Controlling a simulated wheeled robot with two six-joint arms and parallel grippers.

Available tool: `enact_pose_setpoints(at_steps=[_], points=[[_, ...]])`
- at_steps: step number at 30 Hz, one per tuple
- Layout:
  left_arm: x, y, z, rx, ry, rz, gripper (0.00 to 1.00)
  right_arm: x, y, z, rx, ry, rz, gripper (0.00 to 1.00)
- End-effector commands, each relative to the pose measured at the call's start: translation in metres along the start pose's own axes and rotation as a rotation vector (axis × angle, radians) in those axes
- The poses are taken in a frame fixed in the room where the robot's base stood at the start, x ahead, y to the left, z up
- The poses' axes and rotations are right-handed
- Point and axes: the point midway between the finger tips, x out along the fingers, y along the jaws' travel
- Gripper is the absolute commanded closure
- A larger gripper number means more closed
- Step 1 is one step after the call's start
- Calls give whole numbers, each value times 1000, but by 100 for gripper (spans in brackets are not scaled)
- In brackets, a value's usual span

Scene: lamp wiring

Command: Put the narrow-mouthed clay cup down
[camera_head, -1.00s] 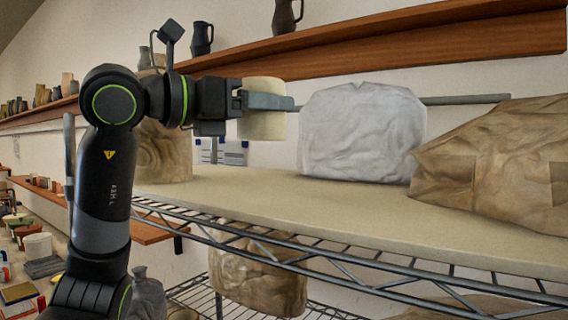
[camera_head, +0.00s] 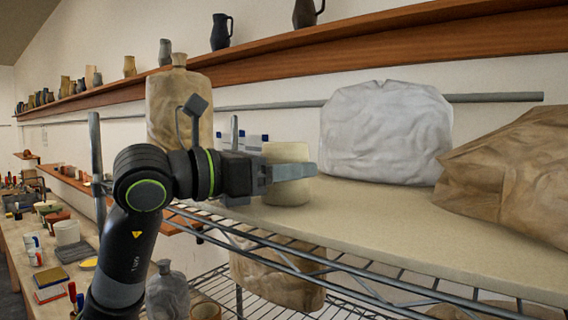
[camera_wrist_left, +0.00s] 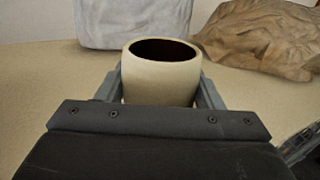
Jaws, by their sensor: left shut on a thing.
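The clay cup (camera_head: 286,160) is cream-coloured and cylindrical, with a dark inside that shows in the left wrist view (camera_wrist_left: 162,82). My left gripper (camera_head: 297,172) is shut on it, with one finger on each side of its wall. The cup is upright, low over the beige shelf board (camera_head: 400,215), near its left end. I cannot tell whether its base touches the board. My right gripper is not in view.
A white wrapped bundle (camera_head: 385,135) and a brown wrapped bundle (camera_head: 510,175) stand on the board to the right. A tall tan bottle (camera_head: 180,100) is behind my arm. Free board lies in front of the white bundle.

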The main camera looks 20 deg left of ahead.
Motion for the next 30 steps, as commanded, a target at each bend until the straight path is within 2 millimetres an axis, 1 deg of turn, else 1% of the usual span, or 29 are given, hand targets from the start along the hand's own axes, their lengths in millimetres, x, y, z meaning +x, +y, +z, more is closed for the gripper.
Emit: enact_pose_setpoints(at_steps=[6,7,11,12,19,23,24,30], points=[[0,0,-3,1,-1,0,74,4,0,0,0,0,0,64],[0,0,-2,0,0,0,37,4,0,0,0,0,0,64],[0,0,-2,0,0,0,20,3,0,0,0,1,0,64],[0,0,-2,0,0,0,18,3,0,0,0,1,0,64],[0,0,-2,0,0,0,18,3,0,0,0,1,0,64],[0,0,3,0,0,0,18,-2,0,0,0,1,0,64],[-3,1,-1,2,-1,2,18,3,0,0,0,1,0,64],[-24,1,-3,6,-2,5,18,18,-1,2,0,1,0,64]])
